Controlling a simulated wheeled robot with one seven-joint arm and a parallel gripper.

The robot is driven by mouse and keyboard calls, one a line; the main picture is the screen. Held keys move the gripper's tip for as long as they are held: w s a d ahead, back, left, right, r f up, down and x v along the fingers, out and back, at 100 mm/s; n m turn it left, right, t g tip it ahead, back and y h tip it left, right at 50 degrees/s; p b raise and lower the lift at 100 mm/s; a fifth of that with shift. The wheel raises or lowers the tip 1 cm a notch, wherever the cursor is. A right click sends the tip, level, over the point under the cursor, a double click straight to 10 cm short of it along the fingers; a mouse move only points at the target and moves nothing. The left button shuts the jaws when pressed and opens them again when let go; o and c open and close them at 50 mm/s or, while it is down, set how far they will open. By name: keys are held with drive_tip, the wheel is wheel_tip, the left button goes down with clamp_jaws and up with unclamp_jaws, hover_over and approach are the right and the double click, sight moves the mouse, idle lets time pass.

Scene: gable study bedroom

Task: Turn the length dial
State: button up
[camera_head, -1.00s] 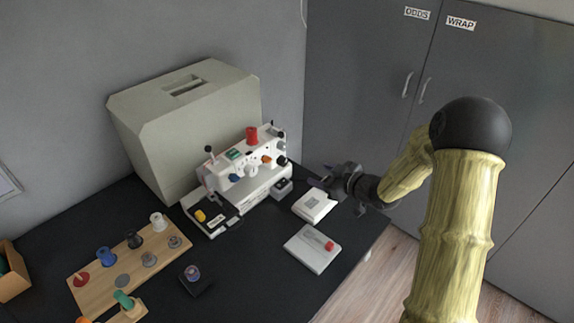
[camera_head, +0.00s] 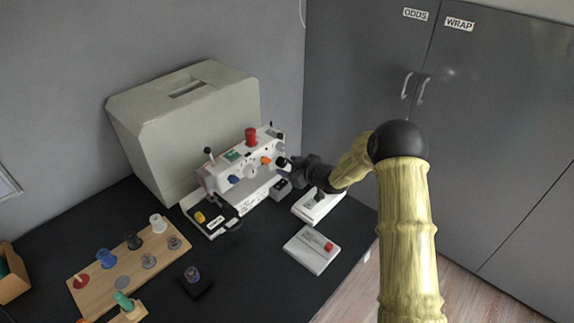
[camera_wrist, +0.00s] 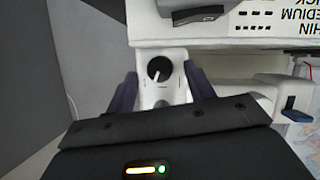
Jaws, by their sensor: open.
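The white sewing machine (camera_head: 215,182) stands on the dark table, with several coloured knobs along its front. A black round dial with a white pointer (camera_wrist: 159,68) sits on a white end piece of the machine. I cannot read a label that names it as the length dial. My gripper (camera_wrist: 160,74) is open, its two dark fingers on either side of this dial in the wrist view, with visible gaps. In the head view my gripper (camera_head: 289,164) is at the machine's right end and hides part of it.
A white box (camera_head: 312,207) lies under my arm, and a pad with a red button (camera_head: 312,249) is in front of it. A wooden spool board (camera_head: 95,285) is at the left. A large grey-green cover (camera_head: 150,140) stands behind the machine. Grey cabinets are at right.

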drive_tip(key=shift+x, duration=1.05)
drive_tip(key=shift+c, duration=0.4)
drive_tip(key=c, duration=0.9)
